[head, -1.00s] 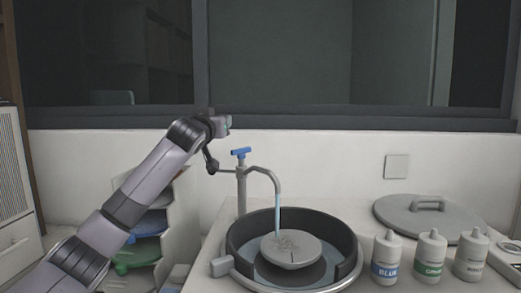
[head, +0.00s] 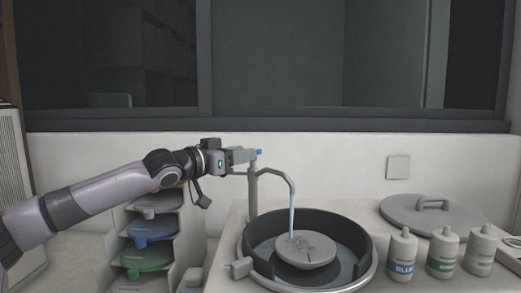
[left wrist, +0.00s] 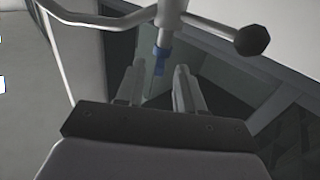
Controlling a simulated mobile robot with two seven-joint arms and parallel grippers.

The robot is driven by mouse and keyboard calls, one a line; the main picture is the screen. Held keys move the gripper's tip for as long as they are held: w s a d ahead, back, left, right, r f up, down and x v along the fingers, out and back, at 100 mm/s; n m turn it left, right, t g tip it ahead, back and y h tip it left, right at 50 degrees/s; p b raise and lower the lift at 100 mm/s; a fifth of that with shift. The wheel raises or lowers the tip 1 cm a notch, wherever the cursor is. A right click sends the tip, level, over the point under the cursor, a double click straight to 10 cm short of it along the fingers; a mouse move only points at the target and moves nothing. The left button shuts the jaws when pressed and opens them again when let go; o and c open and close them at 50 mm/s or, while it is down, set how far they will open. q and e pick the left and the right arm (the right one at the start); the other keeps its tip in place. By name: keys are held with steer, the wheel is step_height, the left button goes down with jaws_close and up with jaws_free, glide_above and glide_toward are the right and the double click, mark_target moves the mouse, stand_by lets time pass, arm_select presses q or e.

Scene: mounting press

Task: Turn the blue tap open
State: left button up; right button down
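The tap (head: 253,195) is a grey post with a curved spout at the back left of the basin. Its blue handle (head: 259,152) is a short bar on top, partly hidden by my left gripper. A pale blue stream (head: 291,222) runs from the spout onto a grey disc (head: 306,251). My left gripper (head: 249,155) is level with the handle, reaching it from the left. In the left wrist view the fingers (left wrist: 159,72) are apart, with the blue handle (left wrist: 162,60) between and just beyond their tips. Contact cannot be told. My right gripper is not in view.
A dark-rimmed round basin (head: 360,240) holds the disc. A lever with a dark knob (left wrist: 251,40) sticks out from the tap post. A grey lid (head: 430,214) and white bottles (head: 442,254) stand at right. A rack with coloured trays (head: 150,256) is below my left arm.

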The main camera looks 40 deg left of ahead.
mark_target(261, 150)
arm_select(q)
steer(key=w+p, duration=0.1)
steer(key=w, duration=0.1)
steer(key=w+p, duration=0.1)
steer(key=w, duration=0.1)
steer(key=shift+w+d+r, duration=0.1)
steer(key=shift+d+r, duration=0.1)
steer(key=shift+w+f, duration=0.15)
steer(key=shift+w, duration=0.8)
steer(key=shift+c, duration=0.3)
jaws_close()
